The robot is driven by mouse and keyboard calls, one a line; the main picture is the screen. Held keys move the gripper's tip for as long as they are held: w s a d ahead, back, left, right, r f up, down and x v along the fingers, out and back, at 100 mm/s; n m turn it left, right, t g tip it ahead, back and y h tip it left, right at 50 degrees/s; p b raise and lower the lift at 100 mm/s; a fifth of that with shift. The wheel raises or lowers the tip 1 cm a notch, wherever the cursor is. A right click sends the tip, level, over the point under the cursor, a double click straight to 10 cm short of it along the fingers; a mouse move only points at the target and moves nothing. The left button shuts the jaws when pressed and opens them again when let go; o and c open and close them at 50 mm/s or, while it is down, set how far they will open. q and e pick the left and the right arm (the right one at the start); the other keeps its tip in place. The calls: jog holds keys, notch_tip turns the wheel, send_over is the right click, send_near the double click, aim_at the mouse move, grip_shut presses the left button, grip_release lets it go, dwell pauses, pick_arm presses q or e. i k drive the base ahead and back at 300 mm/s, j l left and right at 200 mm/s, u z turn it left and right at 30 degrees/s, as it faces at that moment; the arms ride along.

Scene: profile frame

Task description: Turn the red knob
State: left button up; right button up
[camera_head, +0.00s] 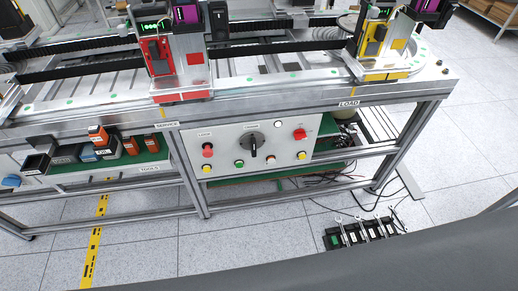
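A light grey control panel (228,142) is set in the front of a metal frame, below its top rail. A small red knob (300,134) sits near the panel's upper right. A red round button (208,150) sits at the panel's left. A large black rotary knob (254,145) is between them, its pointer close to upright. Small green, yellow, orange and white buttons are spread around these. The exact setting of the red knob is too small to tell. Neither of my grippers is in view.
A green shelf (110,160) with coloured bins is left of the panel. Red (160,70) and yellow (383,65) stations stand on the rail above. Floor before the panel is clear.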

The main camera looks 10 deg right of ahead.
aim_at(299, 134)
jog(key=i+l, duration=0.1)
jog(key=l, duration=1.55)
jog(key=i+l, duration=0.15)
jog(key=l, duration=0.65)
jog(key=u, duration=0.05)
